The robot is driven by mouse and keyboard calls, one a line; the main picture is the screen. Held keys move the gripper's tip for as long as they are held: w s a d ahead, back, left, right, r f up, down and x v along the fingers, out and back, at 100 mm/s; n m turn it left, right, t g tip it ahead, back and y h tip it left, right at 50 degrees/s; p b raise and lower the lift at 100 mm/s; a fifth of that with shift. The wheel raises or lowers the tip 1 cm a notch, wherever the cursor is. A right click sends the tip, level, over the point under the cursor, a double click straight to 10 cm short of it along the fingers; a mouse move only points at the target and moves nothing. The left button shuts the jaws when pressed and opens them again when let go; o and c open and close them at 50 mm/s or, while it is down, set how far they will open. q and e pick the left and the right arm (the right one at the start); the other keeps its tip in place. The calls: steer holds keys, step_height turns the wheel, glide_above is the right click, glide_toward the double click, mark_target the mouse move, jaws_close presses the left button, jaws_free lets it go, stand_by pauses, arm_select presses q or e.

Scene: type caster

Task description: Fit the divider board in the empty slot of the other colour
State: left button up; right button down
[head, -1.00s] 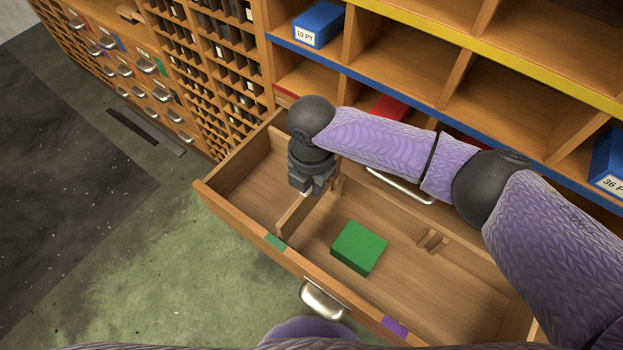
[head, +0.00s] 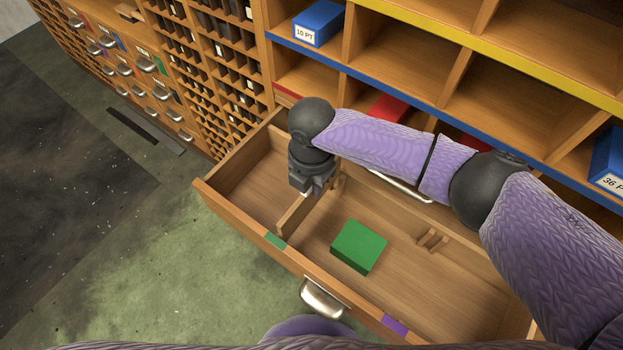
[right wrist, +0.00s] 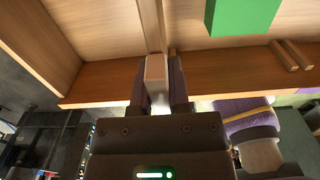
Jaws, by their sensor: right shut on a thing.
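The wooden divider board (head: 294,213) stands across the open drawer, in line with the green mark (head: 276,242) on the front wall. My right gripper (head: 313,191) is shut on the board's top edge. In the right wrist view the board (right wrist: 151,28) runs between the two fingers of my right gripper (right wrist: 157,88). Whether its lower edge sits fully down in the green slot is hidden. The slot with the purple mark (head: 395,326) is empty; its pair of wooden cleats (head: 432,239) shows at the back wall. My left gripper is not in view.
A green block (head: 358,246) lies on the drawer floor between the two slots. The drawer's front wall (head: 232,213) carries a metal handle (head: 323,298). Shelves with a blue box (head: 318,23) and a red box (head: 387,107) stand behind the drawer.

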mark_target(311, 193)
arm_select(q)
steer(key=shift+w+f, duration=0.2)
arm_select(e)
steer(key=shift+f, duration=0.25)
steer(key=shift+f, duration=0.2)
arm_select(q)
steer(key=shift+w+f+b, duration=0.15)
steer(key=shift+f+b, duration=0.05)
steer(key=shift+b, duration=0.1)
arm_select(e)
steer(key=shift+f, duration=0.1)
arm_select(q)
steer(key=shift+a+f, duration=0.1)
arm_select(e)
steer(key=shift+f, duration=0.15)
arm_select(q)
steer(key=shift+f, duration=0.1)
arm_select(e)
steer(key=shift+f, duration=0.2)
steer(key=shift+f+b, duration=0.4)
steer(key=shift+b, duration=0.05)
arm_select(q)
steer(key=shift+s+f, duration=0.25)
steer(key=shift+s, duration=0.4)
arm_select(e)
steer(key=shift+f, duration=0.1)
steer(key=shift+f, duration=0.1)
